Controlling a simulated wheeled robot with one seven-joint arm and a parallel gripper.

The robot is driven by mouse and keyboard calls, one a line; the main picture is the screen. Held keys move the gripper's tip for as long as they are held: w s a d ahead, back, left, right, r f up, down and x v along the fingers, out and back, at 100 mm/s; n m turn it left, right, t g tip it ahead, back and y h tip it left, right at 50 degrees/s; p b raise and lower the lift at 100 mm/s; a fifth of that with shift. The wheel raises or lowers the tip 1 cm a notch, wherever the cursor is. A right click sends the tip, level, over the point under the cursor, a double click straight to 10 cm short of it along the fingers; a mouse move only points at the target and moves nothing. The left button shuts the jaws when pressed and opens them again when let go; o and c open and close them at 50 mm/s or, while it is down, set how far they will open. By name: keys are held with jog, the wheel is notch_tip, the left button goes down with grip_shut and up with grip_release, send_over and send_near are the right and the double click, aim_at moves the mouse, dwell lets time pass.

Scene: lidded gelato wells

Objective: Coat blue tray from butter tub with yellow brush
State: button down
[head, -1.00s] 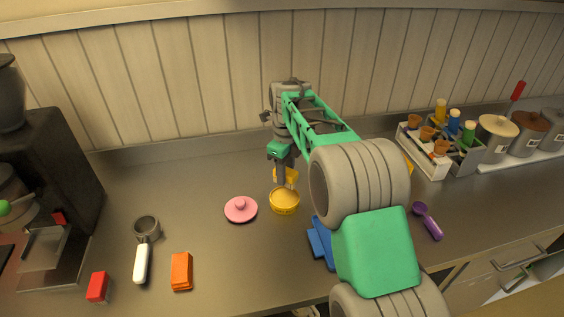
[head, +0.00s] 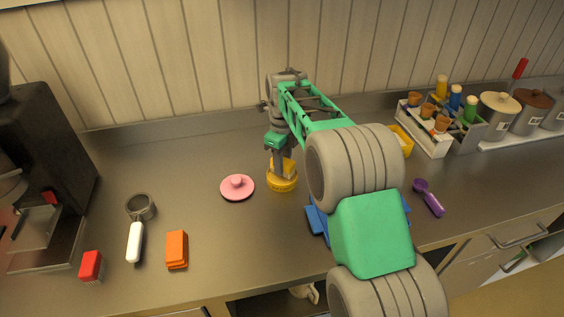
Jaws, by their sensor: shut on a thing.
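My gripper (head: 283,161) points down over the butter tub (head: 283,184), a round yellow tub on the counter. It is shut on a yellow piece, the yellow brush (head: 291,169). The brush's lower end is at the tub's mouth; how deep it sits is hidden. The blue tray (head: 316,219) lies to the right of the tub and nearer, mostly hidden behind my arm. Only its left edge and a bit at the right show, so its surface cannot be judged.
A pink lid (head: 237,187) lies just left of the tub. An orange block (head: 176,249), a white-handled tool (head: 135,240) and a red block (head: 91,265) lie farther left. A purple scoop (head: 428,198) and a rack (head: 433,146) stand right.

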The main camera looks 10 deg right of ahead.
jog(key=shift+w+a, duration=0.1)
jog(key=shift+f, duration=0.9)
dwell(1.3)
notch_tip(320, 180, up, 7)
jog(key=p, duration=0.5)
jog(key=shift+r, duration=0.15)
dwell(1.2)
jog(key=s+r+n, duration=0.2)
jog(key=s+n, duration=1.4)
jog(key=n, duration=1)
jog(key=shift+s+r+n, duration=0.2)
jog(key=shift+r+n, duration=0.1)
jog(key=shift+n, duration=0.1)
